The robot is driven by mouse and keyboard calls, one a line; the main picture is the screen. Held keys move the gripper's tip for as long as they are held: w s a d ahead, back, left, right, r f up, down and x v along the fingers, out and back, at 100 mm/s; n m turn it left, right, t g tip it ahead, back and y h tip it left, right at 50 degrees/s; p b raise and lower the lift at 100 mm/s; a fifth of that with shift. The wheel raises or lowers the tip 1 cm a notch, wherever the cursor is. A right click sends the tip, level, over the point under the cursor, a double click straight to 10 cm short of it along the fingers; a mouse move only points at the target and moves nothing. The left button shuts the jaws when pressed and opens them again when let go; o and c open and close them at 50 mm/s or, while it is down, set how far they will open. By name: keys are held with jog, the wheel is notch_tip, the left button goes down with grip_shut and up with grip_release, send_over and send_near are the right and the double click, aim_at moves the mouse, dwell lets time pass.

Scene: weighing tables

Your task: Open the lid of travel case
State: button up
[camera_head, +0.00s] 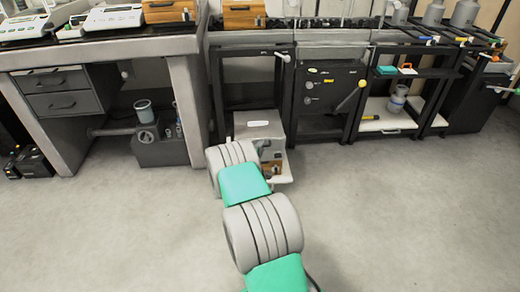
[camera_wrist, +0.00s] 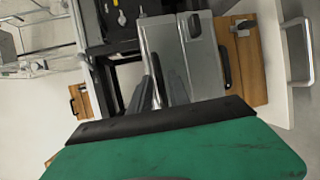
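A grey metal case (camera_wrist: 209,60) with a dark handle on its side shows in the wrist view, directly ahead of my gripper. I take it for the travel case; its lid looks shut, but its edges are partly hidden. In the head view a pale grey box (camera_head: 259,125) at the foot of the racks is partly hidden behind my arm. My gripper (camera_wrist: 155,80) shows in the wrist view as dark narrow fingers close to the case's left side. I cannot tell whether they touch it or how far apart they are. In the head view my arm hides the gripper.
Wooden pieces with black handles show beside the case (camera_wrist: 253,60) and at the left (camera_wrist: 80,101). A white surface (camera_wrist: 271,40) lies at the right. Black racks (camera_head: 325,95) and a grey desk (camera_head: 190,85) stand behind. The floor (camera_head: 420,210) in front is clear.

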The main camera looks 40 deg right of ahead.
grip_shut()
dwell(1.1)
